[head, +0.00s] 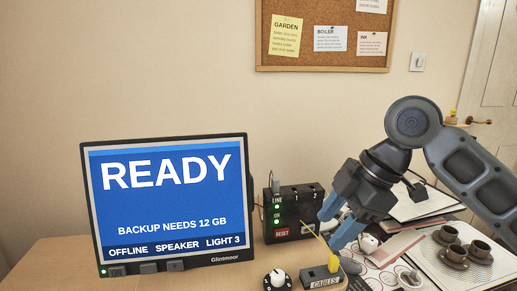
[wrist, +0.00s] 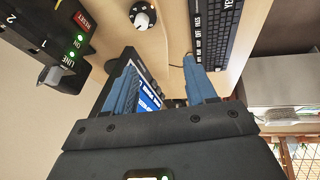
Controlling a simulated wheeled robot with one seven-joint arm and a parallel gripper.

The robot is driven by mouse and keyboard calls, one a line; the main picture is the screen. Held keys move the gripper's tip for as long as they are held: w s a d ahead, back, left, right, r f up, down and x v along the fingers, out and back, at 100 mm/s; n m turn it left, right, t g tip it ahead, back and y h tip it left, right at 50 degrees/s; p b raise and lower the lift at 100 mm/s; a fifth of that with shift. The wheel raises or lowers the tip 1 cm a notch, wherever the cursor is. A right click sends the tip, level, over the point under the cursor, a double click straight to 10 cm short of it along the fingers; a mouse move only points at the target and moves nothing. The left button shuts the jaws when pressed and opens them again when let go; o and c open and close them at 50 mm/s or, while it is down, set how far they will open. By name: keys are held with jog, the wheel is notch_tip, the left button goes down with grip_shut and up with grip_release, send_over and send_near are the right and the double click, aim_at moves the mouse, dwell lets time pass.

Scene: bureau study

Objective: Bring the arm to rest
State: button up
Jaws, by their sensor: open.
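My gripper (head: 333,224) hangs at the end of my bent arm on the right of the head view, with its blue fingers pointing down and left. The fingers are apart and nothing shows between them. They are in front of the black box with green lights (head: 283,213) and above the small box labelled CABLES (head: 322,278). In the wrist view the two blue fingers of my gripper (wrist: 162,80) also stand apart, with part of a lit screen (wrist: 150,97) visible beyond the gap.
A monitor (head: 170,195) reading READY stands on the desk (head: 45,265) at left. A dial (head: 277,280) sits at the front. A tray (head: 445,270) with brown cups (head: 453,254) is at right, near papers. A keyboard (wrist: 215,35) shows in the wrist view.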

jog(key=s+a+f+m+t+y, duration=0.1)
jog(key=a+m+t+y, duration=0.15)
jog(key=a, duration=0.35)
jog(key=s+a+f+m+t+y, duration=0.1)
jog(key=a+f+m+t+y, duration=0.1)
jog(key=a+y, duration=0.35)
jog(key=s+a+f+m+t+h, duration=0.2)
jog(key=s+f+m+t, duration=0.35)
jog(key=m, duration=0.35)
jog(key=s+d+f+m+t+h, duration=0.2)
jog(key=s+d+f+m+h, duration=0.3)
jog(key=s, duration=0.4)
jog(key=s+d+f+m+t+h, duration=0.1)
jog(key=s+d+f+m+h, duration=0.25)
jog(key=s+d, duration=0.5)
jog(key=s+d+r+n+h, duration=0.1)
jog(key=s+d, duration=0.3)
jog(key=s, duration=0.5)
jog(key=s+d+r+n+h, duration=0.1)
jog(key=s+d+r, duration=0.3)
jog(key=s, duration=0.4)
jog(key=shift+s+n+t, duration=0.3)
jog(key=shift+s, duration=0.1)
